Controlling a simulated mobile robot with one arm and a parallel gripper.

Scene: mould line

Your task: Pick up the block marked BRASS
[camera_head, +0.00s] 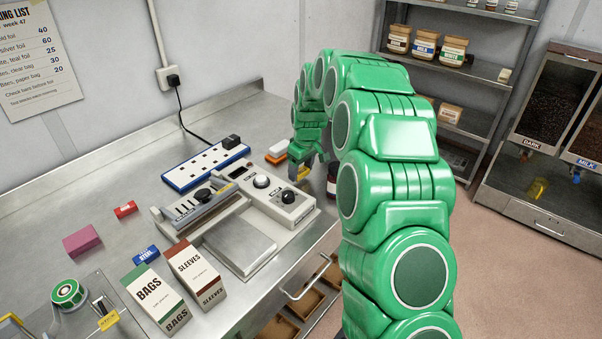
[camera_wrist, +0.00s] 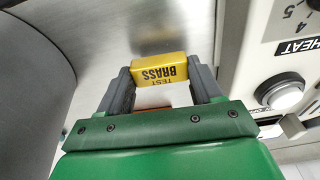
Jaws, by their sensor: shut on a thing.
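The yellow block marked TEST BRASS (camera_wrist: 160,69) is between the two grey fingers of my gripper (camera_wrist: 161,80) in the wrist view. My gripper is shut on it, with a finger against each end. Its lettering reads upside down in that view. In the head view my gripper (camera_head: 309,160) points down past the right end of the heat sealer, near the bench's right edge.
The heat sealer (camera_head: 277,198) with dials stands close left of my gripper. An orange and white item (camera_head: 277,151) and a dark jar (camera_head: 332,178) are near it. A power strip (camera_head: 206,166), red block (camera_head: 125,209), blue STEEL block (camera_head: 146,255) and cartons (camera_head: 152,296) lie further left.

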